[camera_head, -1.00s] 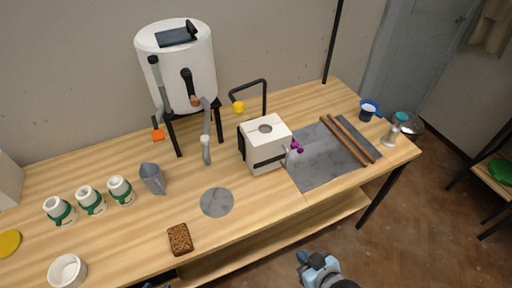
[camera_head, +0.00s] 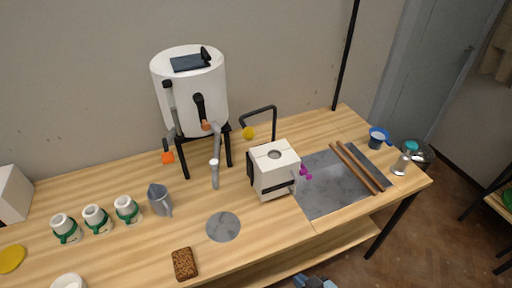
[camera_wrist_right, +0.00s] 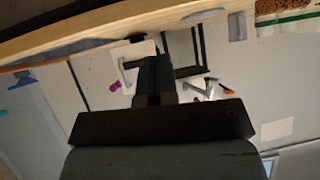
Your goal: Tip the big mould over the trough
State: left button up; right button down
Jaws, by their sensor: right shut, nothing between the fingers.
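The big mould (camera_head: 274,181) is a white block with a round hole in its top, a dark strap and a purple piece at its right side. It stands upright on the wooden table. In the right wrist view part of it (camera_wrist_right: 140,62) shows upside down behind the fingers. I cannot pick out a trough for sure; a grey slab (camera_head: 318,185) with two wooden rods (camera_head: 358,167) lies right of the mould. My right gripper (camera_wrist_right: 153,80) is shut and empty, apart from the mould, off the table's front edge. My left gripper is not in view.
A white drum (camera_head: 190,95) on a black stand, with taps, is behind the mould. Several green-banded white moulds (camera_head: 96,219), a grey jug (camera_head: 159,199), a grey disc (camera_head: 223,227) and a brown sponge (camera_head: 185,264) are left. The table's front edge lies between my right arm and the mould.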

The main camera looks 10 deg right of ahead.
jog(key=w+a+r+n+g+y+b, duration=0.1)
jog(key=w+a+r+g+b, duration=0.1)
jog(key=w+a+r, duration=0.45)
jog(key=w+a+r+n+g+y+b, duration=0.1)
jog(key=w+a+r, duration=0.2)
jog(key=w+a, duration=0.6)
jog(key=w+a+r+n+g+y+b, duration=0.1)
jog(key=w+a+r+g+b, duration=0.1)
jog(key=w+a+r, duration=0.55)
jog(key=w+d+r+m+h+b, duration=0.1)
jog(key=w+r+h, duration=0.3)
jog(key=r, duration=0.4)
jog(key=w+d+r+m+h+b, duration=0.2)
jog(key=w+d+r+h, duration=0.1)
jog(key=r+h, duration=0.3)
notch_tip(320, 180, up, 2)
jog(key=shift+w+d+r+t+h, duration=0.25)
jog(key=shift+w+d+t+h, duration=0.15)
jog(key=shift+w, duration=0.35)
jog(key=w+d+f+p, duration=0.2)
jog(key=w+d+f, duration=0.4)
jog(key=f, duration=0.1)
jog(key=shift+w+d+f, duration=0.15)
jog(key=shift+w+d, duration=0.25)
